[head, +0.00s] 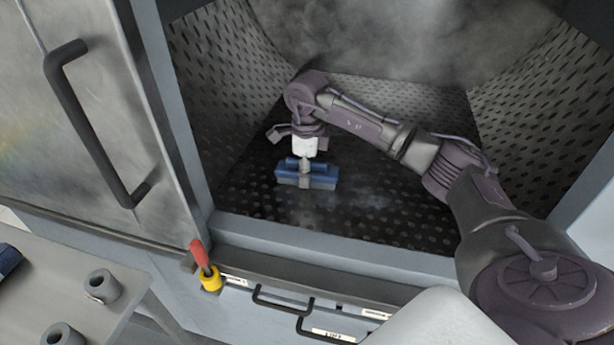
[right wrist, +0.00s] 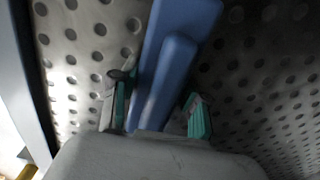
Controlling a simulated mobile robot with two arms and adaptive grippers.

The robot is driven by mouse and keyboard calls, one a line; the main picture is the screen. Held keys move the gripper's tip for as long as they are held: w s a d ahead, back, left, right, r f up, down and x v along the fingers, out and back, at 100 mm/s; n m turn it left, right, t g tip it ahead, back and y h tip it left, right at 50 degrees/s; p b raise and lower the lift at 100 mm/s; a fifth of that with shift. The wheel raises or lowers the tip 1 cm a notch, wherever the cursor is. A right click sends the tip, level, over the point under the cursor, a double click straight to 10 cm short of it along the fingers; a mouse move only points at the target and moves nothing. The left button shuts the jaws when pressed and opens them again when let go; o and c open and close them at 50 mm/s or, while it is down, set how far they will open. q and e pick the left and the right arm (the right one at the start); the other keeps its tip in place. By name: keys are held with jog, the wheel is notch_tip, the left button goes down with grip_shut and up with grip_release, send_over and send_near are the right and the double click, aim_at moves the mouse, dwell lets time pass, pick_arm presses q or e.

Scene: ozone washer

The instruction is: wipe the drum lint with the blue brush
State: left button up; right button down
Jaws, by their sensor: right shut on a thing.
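The blue brush (head: 307,175) is inside the washer drum (head: 365,215), just at or above the perforated floor; I cannot tell whether it touches. My right gripper (head: 304,163) is shut on the brush from above. In the right wrist view, the blue brush (right wrist: 172,75) sits between the teal-padded fingers of the right gripper (right wrist: 158,112). A faint greyish haze of lint (head: 370,200) shows on the drum floor to the right of the brush. More grey haze, which may be lint, covers the drum's back wall. My left gripper is not in view.
The washer's metal door (head: 90,110) with a black handle stands at the left. A raised front sill (head: 330,245) borders the opening. A red and yellow lever (head: 206,268) stands below it. A grey table (head: 70,290) with ring-shaped parts is at the lower left.

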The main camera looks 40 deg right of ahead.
aim_at(323, 171)
jog(key=shift+d, duration=0.25)
jog(key=shift+s+d, duration=1.05)
jog(key=shift+s, duration=0.3)
jog(key=shift+s+d+b, duration=0.4)
jog(key=shift+s+d, duration=0.75)
jog(key=shift+s, duration=0.2)
jog(key=shift+s+d+b, duration=0.35)
jog(key=shift+s+d, duration=0.8)
jog(key=shift+s, duration=0.15)
jog(key=shift+d, duration=0.1)
